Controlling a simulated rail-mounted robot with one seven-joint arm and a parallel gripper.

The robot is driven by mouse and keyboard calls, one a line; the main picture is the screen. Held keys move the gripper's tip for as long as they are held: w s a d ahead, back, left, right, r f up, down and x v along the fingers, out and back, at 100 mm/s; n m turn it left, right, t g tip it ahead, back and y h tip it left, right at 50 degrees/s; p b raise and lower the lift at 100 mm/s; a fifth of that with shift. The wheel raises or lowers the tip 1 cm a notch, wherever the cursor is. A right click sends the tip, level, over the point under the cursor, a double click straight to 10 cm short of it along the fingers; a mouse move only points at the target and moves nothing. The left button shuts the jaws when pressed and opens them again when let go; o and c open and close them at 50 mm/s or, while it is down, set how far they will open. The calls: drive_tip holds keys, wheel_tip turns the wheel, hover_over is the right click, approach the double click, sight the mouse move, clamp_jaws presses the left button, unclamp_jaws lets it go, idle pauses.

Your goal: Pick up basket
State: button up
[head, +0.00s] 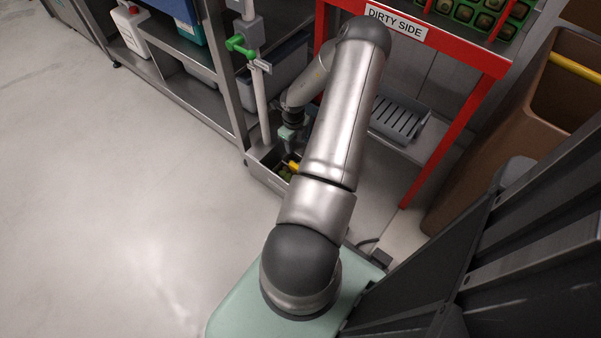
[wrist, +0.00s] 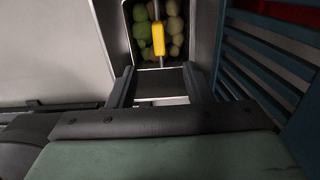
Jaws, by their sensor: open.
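The basket is a grey, open-topped metal box (head: 262,172) on the floor beside the foot of the shelving, with rounded green items inside. Part of it is hidden behind my arm. In the head view my arm reaches down over the basket, and the fingertips are hard to make out.
A red frame marked DIRTY SIDE (head: 395,22) stands right of the arm, with a grey slatted tray (head: 402,116) low inside it. Metal shelving with bins stands left, near a post with a green lever (head: 241,46). A brown bin (head: 520,125) stands right. The left floor is clear.

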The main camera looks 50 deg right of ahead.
drive_tip(key=b, duration=0.4)
approach(295, 165)
wheel_tip(295, 165, down, 5)
drive_tip(key=shift+f, duration=0.15)
drive_tip(key=f+b, duration=0.1)
drive_tip(key=f, duration=0.1)
drive_tip(key=f+b, duration=0.1)
drive_tip(key=b, duration=0.1)
drive_tip(key=f+b, duration=0.1)
drive_tip(key=f, duration=0.1)
drive_tip(key=shift+s+f, duration=0.25)
drive_tip(key=shift+f, duration=0.05)
drive_tip(key=shift+r, duration=0.1)
clamp_jaws()
